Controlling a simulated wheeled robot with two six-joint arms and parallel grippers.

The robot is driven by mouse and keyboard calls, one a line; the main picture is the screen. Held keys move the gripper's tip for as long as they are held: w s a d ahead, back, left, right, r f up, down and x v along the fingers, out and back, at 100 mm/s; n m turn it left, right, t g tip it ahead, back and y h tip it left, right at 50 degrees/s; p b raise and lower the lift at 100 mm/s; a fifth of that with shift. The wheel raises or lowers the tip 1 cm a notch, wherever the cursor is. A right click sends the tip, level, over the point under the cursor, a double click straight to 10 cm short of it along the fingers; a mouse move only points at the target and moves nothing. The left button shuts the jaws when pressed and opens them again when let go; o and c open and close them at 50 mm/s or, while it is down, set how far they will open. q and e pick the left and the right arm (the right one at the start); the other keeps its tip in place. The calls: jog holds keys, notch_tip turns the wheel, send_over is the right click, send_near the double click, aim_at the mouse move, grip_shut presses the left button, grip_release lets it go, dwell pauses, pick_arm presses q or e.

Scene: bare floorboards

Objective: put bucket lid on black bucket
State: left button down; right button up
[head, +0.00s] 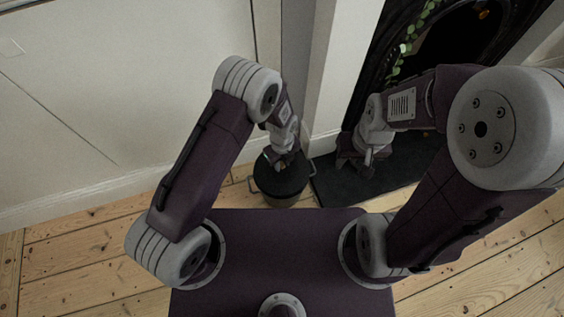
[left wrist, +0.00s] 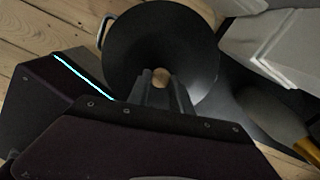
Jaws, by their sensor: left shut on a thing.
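The black bucket (head: 284,201) stands upright on the floorboards just beyond my base, with a loop handle at each side. The round black bucket lid (head: 290,182) lies over its top. In the left wrist view the lid (left wrist: 125,55) fills the upper middle, with a small wooden knob (left wrist: 160,78) at its centre. My left gripper (head: 281,163) is over the bucket, its fingers shut around the knob. I cannot tell whether the lid touches the rim. My right gripper (head: 362,165) is to the right, above the dark hearth, apart from the bucket; its finger gap is unclear.
A dark hearth slab (head: 335,190) and black fireplace with green leaves (head: 408,48) are to the right. A white pillar (head: 338,60) and white wall (head: 110,90) stand behind the bucket. Bare floorboards (head: 90,240) are free at left.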

dwell(0.3)
pick_arm(q)
jog(key=shift+f+b, duration=0.3)
jog(key=shift+f, duration=0.6)
dwell(0.5)
jog(key=c, duration=1.1)
grip_release()
jog(key=shift+r, duration=0.1)
notch_tip(320, 180, up, 7)
jog(key=p, duration=0.7)
